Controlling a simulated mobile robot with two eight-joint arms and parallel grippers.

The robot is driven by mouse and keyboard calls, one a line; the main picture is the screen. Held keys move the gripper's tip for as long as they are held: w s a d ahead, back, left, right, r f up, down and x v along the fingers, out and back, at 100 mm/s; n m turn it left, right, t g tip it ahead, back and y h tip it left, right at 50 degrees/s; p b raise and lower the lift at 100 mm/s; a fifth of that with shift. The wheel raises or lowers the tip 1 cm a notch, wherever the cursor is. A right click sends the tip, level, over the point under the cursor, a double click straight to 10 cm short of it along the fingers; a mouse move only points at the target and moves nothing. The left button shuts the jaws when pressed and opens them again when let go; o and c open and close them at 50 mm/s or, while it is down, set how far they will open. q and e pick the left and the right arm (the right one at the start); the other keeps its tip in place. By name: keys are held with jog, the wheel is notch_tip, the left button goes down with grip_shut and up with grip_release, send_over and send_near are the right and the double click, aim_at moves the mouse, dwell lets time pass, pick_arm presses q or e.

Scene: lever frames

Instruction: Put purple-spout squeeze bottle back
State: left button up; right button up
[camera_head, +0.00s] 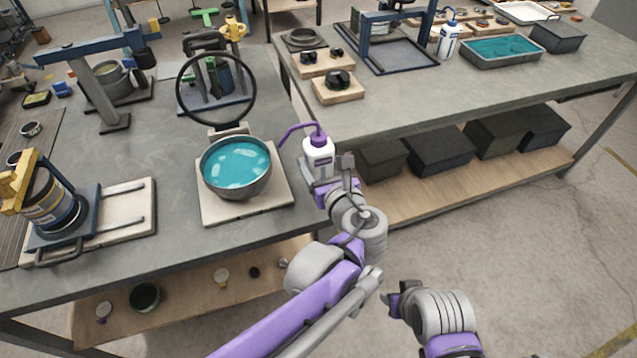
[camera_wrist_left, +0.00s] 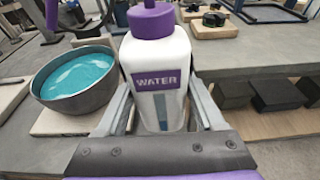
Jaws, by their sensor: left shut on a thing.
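The purple-spout squeeze bottle (camera_head: 318,157) is white with a purple cap and a curved purple spout pointing left. It is upright in my left gripper (camera_head: 330,182), off the right edge of the left bench. In the left wrist view the bottle (camera_wrist_left: 160,55) stands between the two fingers with its "WATER" label facing the camera. The left gripper is shut on its body. My right gripper (camera_head: 395,298) is low at the right, away from the bottle and over the floor; its jaws are too unclear to read.
A blue-spout bottle (camera_head: 448,40) and a teal tray (camera_head: 500,50) stand on the right bench (camera_head: 420,95). Dark bins (camera_head: 440,150) fill its lower shelf.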

pick_arm(q)
jog(key=shift+f+b, duration=0.4)
jog(key=shift+f, duration=2)
jog(key=shift+f, duration=0.15)
jog(key=o, duration=1)
